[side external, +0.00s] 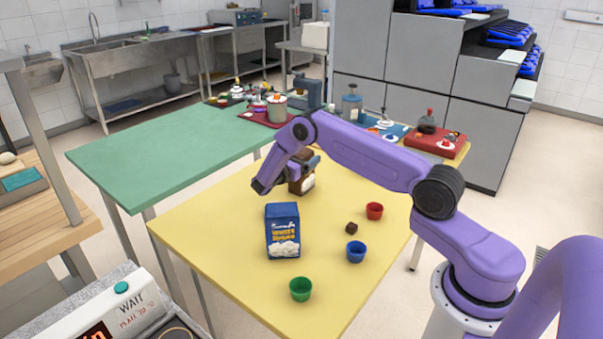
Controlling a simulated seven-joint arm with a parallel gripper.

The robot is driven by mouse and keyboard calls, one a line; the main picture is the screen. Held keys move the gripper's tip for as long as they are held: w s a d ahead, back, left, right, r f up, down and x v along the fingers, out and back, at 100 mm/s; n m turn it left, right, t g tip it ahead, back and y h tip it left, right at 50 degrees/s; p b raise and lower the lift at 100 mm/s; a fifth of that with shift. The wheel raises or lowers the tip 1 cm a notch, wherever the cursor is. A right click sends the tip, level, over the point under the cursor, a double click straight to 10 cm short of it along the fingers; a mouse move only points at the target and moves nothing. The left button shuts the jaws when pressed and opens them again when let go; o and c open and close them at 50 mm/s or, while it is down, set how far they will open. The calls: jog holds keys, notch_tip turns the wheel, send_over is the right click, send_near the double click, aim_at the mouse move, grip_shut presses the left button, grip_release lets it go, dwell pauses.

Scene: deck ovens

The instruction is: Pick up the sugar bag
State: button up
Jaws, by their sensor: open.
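The sugar bag (283,232) is a dark blue packet with yellow and white lettering and a white picture low on its front.
Red (374,211), blue (355,251) and green (300,289) cups and a small brown cube (351,228) are to the right and front. The table's left side is clear.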

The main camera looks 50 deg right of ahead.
grip_shut()
jog(key=shift+r, duration=0.1)
